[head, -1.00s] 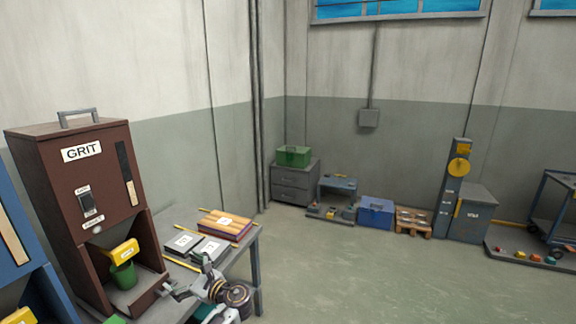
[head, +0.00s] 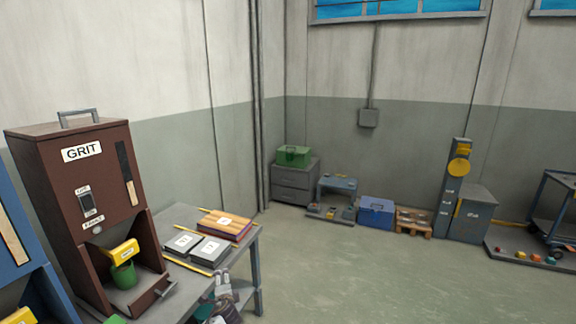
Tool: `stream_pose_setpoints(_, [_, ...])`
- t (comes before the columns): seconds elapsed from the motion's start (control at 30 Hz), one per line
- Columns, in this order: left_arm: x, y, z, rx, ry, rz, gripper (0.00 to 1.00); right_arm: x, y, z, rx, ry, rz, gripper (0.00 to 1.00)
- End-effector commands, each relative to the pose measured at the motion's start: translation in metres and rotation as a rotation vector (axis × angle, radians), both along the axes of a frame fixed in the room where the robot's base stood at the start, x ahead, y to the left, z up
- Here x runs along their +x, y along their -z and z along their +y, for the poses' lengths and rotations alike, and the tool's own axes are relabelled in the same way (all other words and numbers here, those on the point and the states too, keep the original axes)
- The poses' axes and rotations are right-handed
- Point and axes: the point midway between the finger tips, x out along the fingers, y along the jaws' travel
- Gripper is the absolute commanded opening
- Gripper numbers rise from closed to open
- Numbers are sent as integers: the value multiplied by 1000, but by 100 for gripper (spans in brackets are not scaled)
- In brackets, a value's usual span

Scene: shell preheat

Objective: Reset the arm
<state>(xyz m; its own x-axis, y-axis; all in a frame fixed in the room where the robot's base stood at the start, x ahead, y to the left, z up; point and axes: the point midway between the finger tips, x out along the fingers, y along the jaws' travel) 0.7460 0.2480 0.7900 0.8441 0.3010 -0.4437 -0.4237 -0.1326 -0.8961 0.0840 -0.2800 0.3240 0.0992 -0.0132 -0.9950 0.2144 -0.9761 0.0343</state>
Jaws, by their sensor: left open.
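My left gripper (head: 222,278) shows at the bottom of the head view, beside the front edge of the workbench (head: 183,217), with its fingers upward. It is open and I see nothing between its fingers. Part of my left arm is cut off by the lower edge of the view. The brown GRIT dispenser (head: 75,185) stands on the bench to the left. My gripper is to the right of its tray handle (head: 167,290) and apart from it. My right gripper is not in view.
A green cup (head: 123,275) stands under the dispenser's yellow spout (head: 122,251). The floor (head: 380,275) to the right is clear. Cabinets and boxes line the far wall.

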Motion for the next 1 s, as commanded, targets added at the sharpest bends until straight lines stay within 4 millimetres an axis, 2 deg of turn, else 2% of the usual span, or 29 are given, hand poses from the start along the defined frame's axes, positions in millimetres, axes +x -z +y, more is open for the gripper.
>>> stream_pose_setpoints(0.2, [-12,70,-5,-355,-39,25,100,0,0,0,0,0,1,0])
stream_pose_setpoints(0.37, [-44,136,-3,-612,-120,68,100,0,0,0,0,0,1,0])
stream_pose_setpoints(0.5, [-81,188,1,-771,-203,109,100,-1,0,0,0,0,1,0])
stream_pose_setpoints(0.67, [-130,243,10,-884,-299,158,100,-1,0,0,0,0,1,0])
stream_pose_setpoints(0.87, [-199,303,22,-954,-416,227,100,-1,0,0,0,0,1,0])
stream_pose_setpoints(1.0, [-252,340,30,-977,-503,281,100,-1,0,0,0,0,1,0])
